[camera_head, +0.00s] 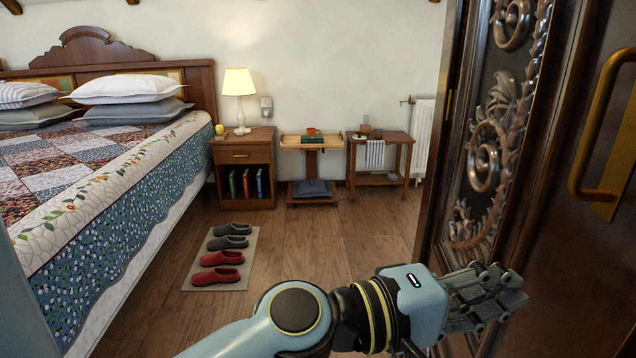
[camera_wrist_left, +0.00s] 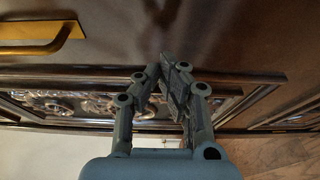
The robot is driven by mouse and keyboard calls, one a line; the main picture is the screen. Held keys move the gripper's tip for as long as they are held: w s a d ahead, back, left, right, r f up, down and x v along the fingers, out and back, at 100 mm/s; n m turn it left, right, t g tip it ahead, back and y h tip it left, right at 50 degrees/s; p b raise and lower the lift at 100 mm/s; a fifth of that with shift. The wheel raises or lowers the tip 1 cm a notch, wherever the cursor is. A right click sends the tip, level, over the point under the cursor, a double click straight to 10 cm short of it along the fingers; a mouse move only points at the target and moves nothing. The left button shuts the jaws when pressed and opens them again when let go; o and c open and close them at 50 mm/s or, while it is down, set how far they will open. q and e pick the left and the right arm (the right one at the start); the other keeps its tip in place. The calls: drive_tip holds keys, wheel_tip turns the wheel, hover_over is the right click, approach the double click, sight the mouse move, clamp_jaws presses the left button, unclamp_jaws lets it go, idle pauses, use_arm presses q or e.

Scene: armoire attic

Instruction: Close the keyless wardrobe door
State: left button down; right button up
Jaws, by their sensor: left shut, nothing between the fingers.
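A dark wooden wardrobe stands at the right of the head view. A carved door panel (camera_head: 487,130) with scrollwork is seen at a steep angle. Beside it is a plain dark wood face with a brass handle (camera_head: 596,145). I see no key; which door is the keyless one I cannot tell. My left gripper (camera_head: 520,292) is shut and empty, low in front of the dark wood. In the left wrist view its fingertips (camera_wrist_left: 166,64) are close to the dark wood; contact is unclear. The brass handle (camera_wrist_left: 40,38) is at upper left there, apart from the fingers. My right gripper is not in view.
A quilted bed (camera_head: 120,190) fills the left. A mat (camera_head: 243,245) with red and grey slippers lies on the wooden floor. A nightstand (camera_head: 244,185) with a lit lamp and two small tables stand at the back wall. The middle floor (camera_head: 330,240) is clear.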

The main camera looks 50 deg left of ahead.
use_arm(q)
drive_tip(key=v, duration=1.2)
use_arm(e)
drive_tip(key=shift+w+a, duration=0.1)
